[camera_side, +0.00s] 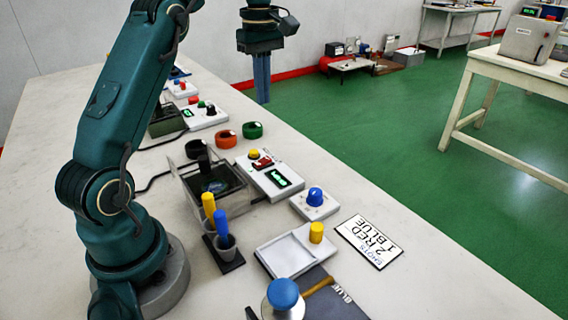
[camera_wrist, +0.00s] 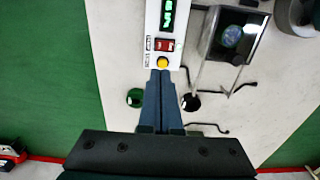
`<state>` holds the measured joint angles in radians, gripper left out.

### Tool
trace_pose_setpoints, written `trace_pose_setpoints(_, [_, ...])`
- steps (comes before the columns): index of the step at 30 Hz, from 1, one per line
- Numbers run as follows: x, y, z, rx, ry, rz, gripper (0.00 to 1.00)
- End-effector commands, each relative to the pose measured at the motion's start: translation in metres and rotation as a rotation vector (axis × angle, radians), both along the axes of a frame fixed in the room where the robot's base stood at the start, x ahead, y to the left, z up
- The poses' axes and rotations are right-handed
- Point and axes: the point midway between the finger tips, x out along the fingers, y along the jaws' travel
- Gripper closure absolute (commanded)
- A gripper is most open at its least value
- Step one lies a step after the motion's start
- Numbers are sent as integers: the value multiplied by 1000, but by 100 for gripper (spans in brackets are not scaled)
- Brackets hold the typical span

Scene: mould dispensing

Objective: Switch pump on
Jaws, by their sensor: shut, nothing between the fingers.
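A white control box (camera_side: 282,183) with a lit green display stands on the table. A red rocker switch (camera_side: 262,163) and a yellow button (camera_side: 254,153) are on its top. The wrist view shows the switch (camera_wrist: 164,44) beside the display, with the yellow button (camera_wrist: 162,62) nearest my fingers. I cannot tell the switch's position. My gripper (camera_side: 262,99) is shut and empty, pointing down, raised well above the table. In the wrist view my fingertips (camera_wrist: 160,74) appear just below the yellow button, with height between them.
A dark open-topped tank (camera_side: 212,185) stands left of the box. Orange (camera_side: 226,139) and green (camera_side: 252,130) rings lie behind it. A blue-knob box (camera_side: 315,203), white tray (camera_side: 285,257), order card (camera_side: 370,241) and cups with yellow and blue handles stand nearer.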

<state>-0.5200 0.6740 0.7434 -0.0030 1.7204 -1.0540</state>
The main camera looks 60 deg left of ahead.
Motion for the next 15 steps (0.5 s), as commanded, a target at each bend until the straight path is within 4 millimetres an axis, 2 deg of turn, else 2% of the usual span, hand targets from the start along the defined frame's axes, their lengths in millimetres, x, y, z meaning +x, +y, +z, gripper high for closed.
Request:
trace_pose_setpoints(8, [-1,0,1,1,-1,-1,100])
trace_pose_setpoints(15, [-11,0,4,1,-1,-2,100])
